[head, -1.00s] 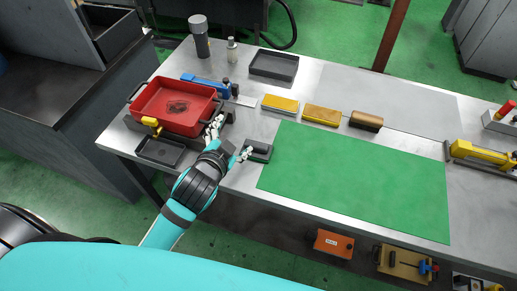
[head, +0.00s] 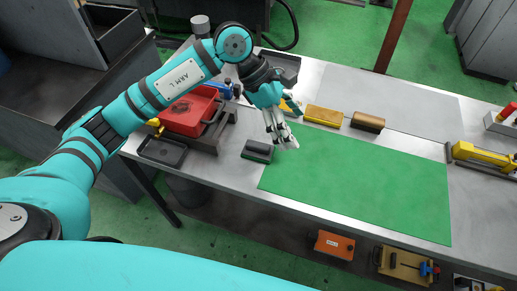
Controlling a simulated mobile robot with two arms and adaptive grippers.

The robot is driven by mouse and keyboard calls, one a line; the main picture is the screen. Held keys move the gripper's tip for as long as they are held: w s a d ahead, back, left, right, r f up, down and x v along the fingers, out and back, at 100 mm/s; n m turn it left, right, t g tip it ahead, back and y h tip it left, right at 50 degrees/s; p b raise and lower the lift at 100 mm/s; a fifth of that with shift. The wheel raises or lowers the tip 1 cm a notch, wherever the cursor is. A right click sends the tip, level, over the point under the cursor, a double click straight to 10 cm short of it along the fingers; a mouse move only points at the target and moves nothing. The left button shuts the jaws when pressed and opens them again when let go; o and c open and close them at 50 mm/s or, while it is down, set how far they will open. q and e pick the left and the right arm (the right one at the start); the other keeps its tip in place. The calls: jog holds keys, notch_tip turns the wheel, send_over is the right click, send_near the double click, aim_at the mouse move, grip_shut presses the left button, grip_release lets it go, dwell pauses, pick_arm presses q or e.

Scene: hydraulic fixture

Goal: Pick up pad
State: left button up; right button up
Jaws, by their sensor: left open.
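Several pad-like blocks lie on the metal table; I cannot tell which one the task means. A dark grey block (head: 258,150) sits by the green mat's left edge. A yellow pad (head: 288,106) at the back is mostly hidden behind my left gripper. To its right lie a yellow-brown pad (head: 322,115) and a brown, rounded block (head: 367,121). My left gripper (head: 282,143) is open and empty, with its fingers pointing down over the mat's upper left corner, just right of the dark block. My right gripper is not in view.
The green mat (head: 360,185) is bare. A red tray (head: 190,112) stands at the left, partly behind my arm, with a small black tray (head: 162,150) before it. A yellow clamp-like tool (head: 482,157) lies at the right. A dark tray (head: 287,66) is at the back.

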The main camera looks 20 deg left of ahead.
pick_arm(q)
jog(key=w+a+y, duration=0.3)
jog(key=a+y, duration=0.2)
jog(key=a, duration=0.6)
jog(key=p, duration=0.4)
send_near(258, 145)
jog(key=shift+t+y, duration=0.3)
jog(key=f, duration=0.1)
jog(key=d+f, duration=0.1)
jog(key=f, duration=0.1)
jog(key=s+f, duration=0.1)
jog(key=f, duration=0.1)
jog(key=shift+d+f, duration=0.15)
jog(key=shift+d, duration=0.05)
jog(key=shift+d+f+p, duration=0.1)
jog(key=shift+f+p, duration=0.3)
jog(key=shift+f, duration=0.1)
jog(key=f+p, duration=0.1)
jog(key=f, duration=0.2)
jog(key=shift+w+d+f+p, duration=0.2)
jog(key=shift+w+f+p, duration=0.1)
jog(key=shift+p, duration=0.1)
jog(key=shift+f, duration=0.45)
jog(key=shift+c, duration=0.2)
jog(key=c, duration=1.2)
jog(key=shift+c, duration=0.2)
